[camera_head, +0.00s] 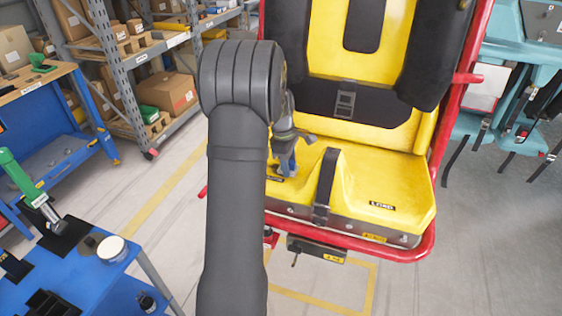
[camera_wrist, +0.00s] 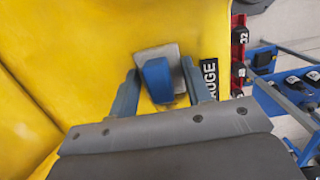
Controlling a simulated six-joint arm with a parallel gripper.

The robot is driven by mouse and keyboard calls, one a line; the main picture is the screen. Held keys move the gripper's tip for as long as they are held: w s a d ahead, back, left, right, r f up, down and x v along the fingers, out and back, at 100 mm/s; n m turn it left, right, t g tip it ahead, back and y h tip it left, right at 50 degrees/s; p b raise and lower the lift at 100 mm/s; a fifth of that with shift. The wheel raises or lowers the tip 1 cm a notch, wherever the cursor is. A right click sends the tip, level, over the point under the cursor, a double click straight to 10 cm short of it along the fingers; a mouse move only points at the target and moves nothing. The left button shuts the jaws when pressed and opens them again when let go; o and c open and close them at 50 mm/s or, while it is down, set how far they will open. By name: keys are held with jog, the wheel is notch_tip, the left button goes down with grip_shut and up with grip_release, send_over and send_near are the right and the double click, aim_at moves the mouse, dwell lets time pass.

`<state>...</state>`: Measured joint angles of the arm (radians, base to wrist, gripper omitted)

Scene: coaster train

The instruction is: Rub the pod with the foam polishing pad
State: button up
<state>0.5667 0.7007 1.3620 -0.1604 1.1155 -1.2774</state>
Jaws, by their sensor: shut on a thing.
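The yellow pod (camera_head: 385,185) is a seat in a red frame, with black pads, a buckle and a lap strap. My gripper (camera_head: 284,158) is over the left part of its seat. In the wrist view my gripper (camera_wrist: 160,85) is shut on the blue handle (camera_wrist: 157,82) of the foam polishing pad. The grey pad face (camera_wrist: 151,54) lies at or very close to the yellow surface (camera_wrist: 75,60), beside a partly hidden black label (camera_wrist: 209,78). I cannot tell for sure whether it touches. In the head view the pad is mostly hidden by my gripper.
The red frame (camera_head: 400,253) edges the pod. A blue bench (camera_head: 75,290) with a green tool (camera_head: 20,180) and a white-topped tub (camera_head: 112,248) stands at lower left. Shelves with boxes (camera_head: 168,92) are behind. A teal seat unit (camera_head: 500,75) is at right. Floor between is clear.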

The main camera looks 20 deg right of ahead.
jog(key=shift+s+d, duration=0.6)
jog(key=shift+s, duration=0.05)
jog(key=shift+w+a+r, duration=0.1)
jog(key=shift+w+a, duration=1.3)
jog(key=shift+w, duration=0.1)
jog(key=shift+w+a+f, duration=0.2)
jog(key=shift+w+a, duration=0.05)
jog(key=shift+a, duration=0.1)
jog(key=shift+w+a+r, duration=0.2)
jog(key=shift+w+a, duration=0.6)
jog(key=shift+w, duration=0.05)
jog(key=shift+w+a+f, duration=0.15)
jog(key=shift+w+a, duration=0.85)
jog(key=shift+a, duration=0.05)
jog(key=shift+w+a+r, duration=0.15)
jog(key=shift+w+r, duration=0.05)
notch_tip(320, 180, up, 8)
jog(key=shift+f, duration=0.15)
jog(key=shift+s, duration=0.1)
